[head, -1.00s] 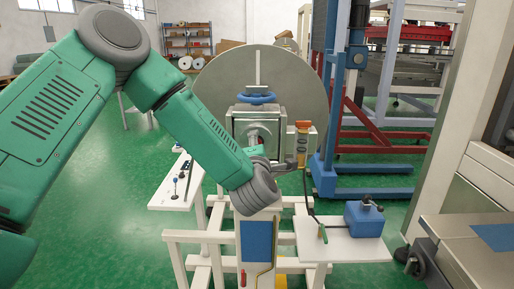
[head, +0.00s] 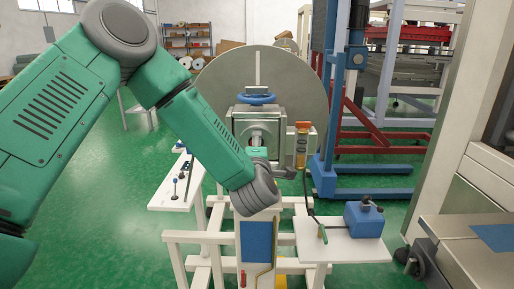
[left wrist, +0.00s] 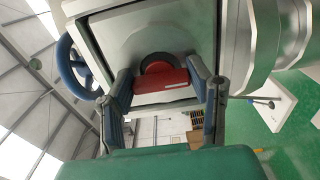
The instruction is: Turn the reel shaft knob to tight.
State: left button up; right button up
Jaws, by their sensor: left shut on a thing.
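The reel shaft knob (left wrist: 162,83) is a red bar in front of a dark round base, on the pale square face of the shaft housing. My left gripper (left wrist: 162,76) has one finger at each end of the bar and is shut on it. The bar lies nearly level in the left wrist view. In the head view my left arm reaches to the housing (head: 283,122), and my wrist and gripper hide the knob. The knob's tight mark cannot be made out. My right gripper is not in view.
A blue handwheel (head: 257,96) sits on top of the housing, before a large grey reel disc (head: 290,80). An orange-capped cylinder (head: 302,146) stands right of the housing. A white shelf (head: 345,249) carries a blue box (head: 364,219). Green floor is open at left.

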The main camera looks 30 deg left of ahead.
pick_arm(q)
jog(key=o, duration=1.2)
jog(key=shift+f, duration=0.3)
jog(key=shift+c, duration=0.2)
jog(key=shift+w, duration=0.1)
jog(key=shift+r, duration=0.1)
jog(key=shift+d, duration=0.1)
jog(key=v, duration=1.2)
